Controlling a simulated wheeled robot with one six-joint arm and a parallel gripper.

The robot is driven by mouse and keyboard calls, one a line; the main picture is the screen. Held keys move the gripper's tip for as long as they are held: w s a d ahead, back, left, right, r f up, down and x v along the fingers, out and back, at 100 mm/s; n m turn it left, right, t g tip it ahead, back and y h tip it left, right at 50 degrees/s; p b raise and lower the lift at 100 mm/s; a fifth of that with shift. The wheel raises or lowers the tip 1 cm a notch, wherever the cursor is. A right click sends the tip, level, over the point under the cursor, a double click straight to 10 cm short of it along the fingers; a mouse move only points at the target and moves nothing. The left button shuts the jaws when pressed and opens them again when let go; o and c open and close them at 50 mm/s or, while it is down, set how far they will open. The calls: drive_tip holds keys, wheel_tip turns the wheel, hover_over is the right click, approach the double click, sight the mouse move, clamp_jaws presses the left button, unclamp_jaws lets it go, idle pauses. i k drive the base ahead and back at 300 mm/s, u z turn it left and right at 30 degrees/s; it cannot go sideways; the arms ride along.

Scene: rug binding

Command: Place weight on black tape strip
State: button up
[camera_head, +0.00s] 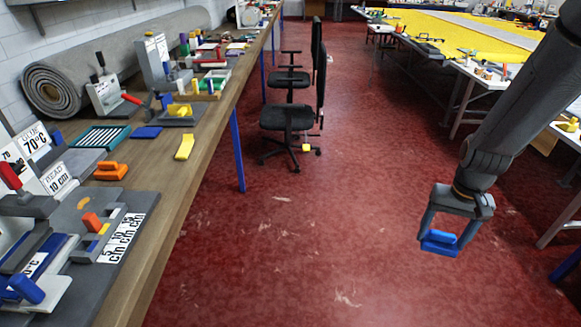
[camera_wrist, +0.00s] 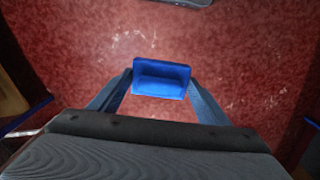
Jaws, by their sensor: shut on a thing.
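My gripper (camera_head: 440,238) is at the right of the head view, above the red floor and away from the benches. It is shut on a blue block (camera_head: 438,246), which sits between the two fingertips. I cannot make out a black tape strip with certainty in either view.
A wooden workbench (camera_head: 170,178) along the left holds an orange clamp-like piece (camera_head: 110,171), a yellow piece (camera_head: 185,147) and a rolled grey rug (camera_head: 62,84). A black chair (camera_head: 287,118) stands beside it. A yellow-topped table (camera_head: 460,35) is at the back right. The middle floor is clear.

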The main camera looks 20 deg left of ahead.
sight(24, 249)
drive_tip(key=k, duration=1.15)
drive_tip(key=u, duration=2.15)
